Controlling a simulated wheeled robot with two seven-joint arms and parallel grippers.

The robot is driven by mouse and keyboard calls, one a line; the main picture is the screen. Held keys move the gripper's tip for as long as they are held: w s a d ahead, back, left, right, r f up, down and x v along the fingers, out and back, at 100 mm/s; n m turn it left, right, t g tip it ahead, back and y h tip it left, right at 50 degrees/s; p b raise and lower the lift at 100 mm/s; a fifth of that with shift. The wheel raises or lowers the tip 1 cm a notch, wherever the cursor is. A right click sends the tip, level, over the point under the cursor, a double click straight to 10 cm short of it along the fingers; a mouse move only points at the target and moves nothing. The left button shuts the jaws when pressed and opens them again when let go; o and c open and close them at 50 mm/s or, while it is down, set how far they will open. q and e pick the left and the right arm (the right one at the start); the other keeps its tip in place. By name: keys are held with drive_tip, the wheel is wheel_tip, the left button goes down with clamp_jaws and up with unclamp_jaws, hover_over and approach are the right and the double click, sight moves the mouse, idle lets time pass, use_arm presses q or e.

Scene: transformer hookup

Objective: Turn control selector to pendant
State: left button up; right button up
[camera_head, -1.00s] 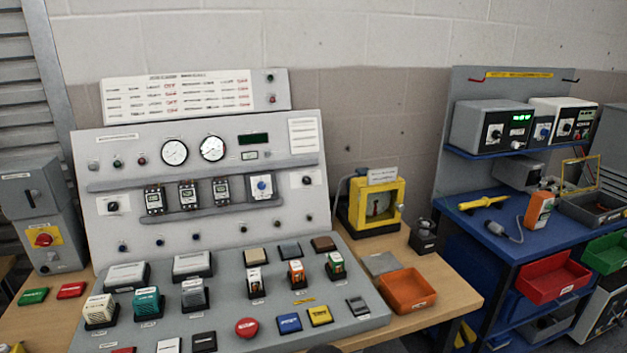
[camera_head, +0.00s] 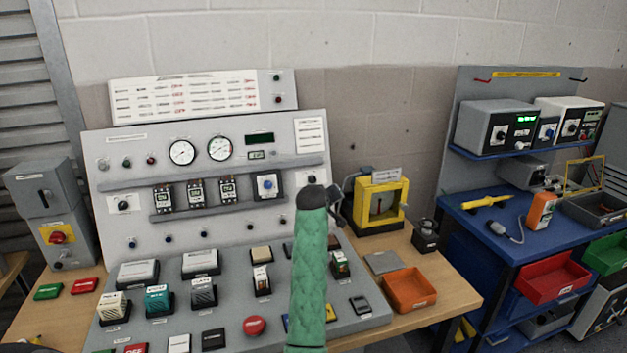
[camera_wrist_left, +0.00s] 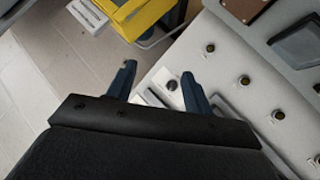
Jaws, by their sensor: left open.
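In the left wrist view the black selector knob (camera_wrist_left: 172,86) shows beyond and between my fingers, near the right one. My left gripper (camera_wrist_left: 158,74) is open, with dark blue fingers and nothing visible held. A similar black selector (camera_head: 123,204) sits at the panel's left, and a blue knob (camera_head: 267,185) between them. Labels and knob settings are unreadable. My right gripper is out of view.
A yellow-framed unit (camera_head: 381,205) stands right of the panel; yellow also shows in the left wrist view (camera_wrist_left: 140,15). An orange tray (camera_head: 408,288) lies on the wooden bench. The sloping desk below holds several blocks and a red button (camera_head: 254,326). A blue workbench stands at right.

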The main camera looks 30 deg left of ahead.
sight(314, 180)
use_arm(q)
drive_tip(key=w+a+f+n+t+y, duration=0.2)
drive_tip(key=w+a+f+n+y, duration=0.35)
drive_tip(key=a+n, duration=0.65)
drive_tip(key=w+n, duration=0.2)
drive_tip(key=n, duration=0.1)
drive_tip(key=w+a+r+n+t+p, duration=0.1)
drive_tip(key=n, duration=0.2)
drive_tip(key=w+a+r+n+t+p, duration=0.1)
drive_tip(key=w+n, duration=0.1)
drive_tip(key=n, duration=0.1)
drive_tip(key=shift+w+r, duration=0.2)
drive_tip(key=shift+w, duration=0.15)
drive_tip(key=shift+p+x, duration=0.5)
drive_tip(key=shift+x, duration=0.45)
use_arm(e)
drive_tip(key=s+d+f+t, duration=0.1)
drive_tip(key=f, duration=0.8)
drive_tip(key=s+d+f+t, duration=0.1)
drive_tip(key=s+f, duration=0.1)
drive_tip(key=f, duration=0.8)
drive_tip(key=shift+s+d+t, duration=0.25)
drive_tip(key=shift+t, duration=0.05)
use_arm(q)
drive_tip(key=shift+f, duration=0.1)
drive_tip(key=shift+c, duration=0.2)
drive_tip(key=c, duration=0.9)
